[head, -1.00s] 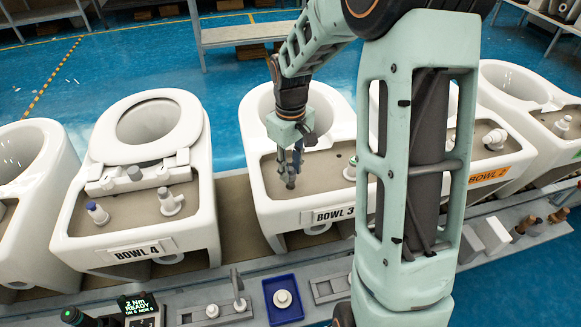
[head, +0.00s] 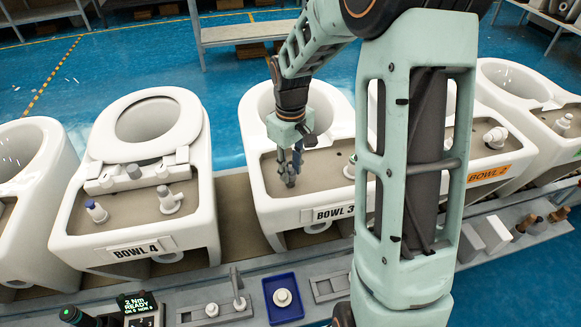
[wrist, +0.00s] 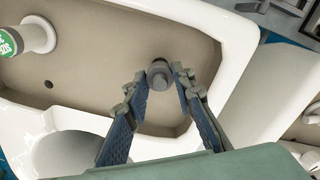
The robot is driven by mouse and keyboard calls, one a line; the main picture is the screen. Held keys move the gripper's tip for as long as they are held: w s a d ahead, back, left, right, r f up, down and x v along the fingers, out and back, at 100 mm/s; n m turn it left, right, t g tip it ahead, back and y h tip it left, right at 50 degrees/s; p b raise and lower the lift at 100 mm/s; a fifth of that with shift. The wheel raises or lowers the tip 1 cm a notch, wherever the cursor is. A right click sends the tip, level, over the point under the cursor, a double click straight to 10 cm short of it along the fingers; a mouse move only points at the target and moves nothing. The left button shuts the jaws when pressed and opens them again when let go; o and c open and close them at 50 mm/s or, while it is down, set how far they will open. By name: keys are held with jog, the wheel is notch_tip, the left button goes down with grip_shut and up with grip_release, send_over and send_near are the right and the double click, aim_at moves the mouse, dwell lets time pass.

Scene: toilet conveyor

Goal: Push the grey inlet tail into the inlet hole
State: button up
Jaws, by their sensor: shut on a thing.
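My gripper (head: 291,178) points down over the tan recessed deck of the BOWL 3 toilet (head: 262,200), near its left end. In the wrist view my gripper (wrist: 158,84) has its two blue-padded fingers closed on the grey inlet tail (wrist: 159,72), a short round piece with a lighter top. The tail appears upright between the fingertips, close to the deck. The inlet hole is hidden under the tail and fingers, so I cannot tell how far the tail is in it. Another dark round hole (wrist: 48,85) shows open in the deck.
A white fitting with a green label (wrist: 38,35) stands on the same deck. The white rim surrounds the recess closely. BOWL 4 (head: 60,215) is at left, BOWL 2 (head: 489,173) at right. A blue tray (head: 268,300) with a white part sits in front.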

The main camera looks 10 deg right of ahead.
aim_at(290, 169)
jog(key=shift+f+b, duration=0.8)
jog(key=shift+f, duration=0.5)
jog(key=shift+r, duration=0.15)
jog(key=shift+r+p, duration=1.1)
jog(key=shift+r, duration=0.25)
jog(key=shift+f+b, duration=0.9)
jog(key=shift+f, duration=0.6)
dwell(0.5)
jog(key=o, duration=1.2)
jog(key=shift+c, duration=0.2)
jog(key=shift+r, duration=0.1)
notch_tip(290, 169, up, 12)
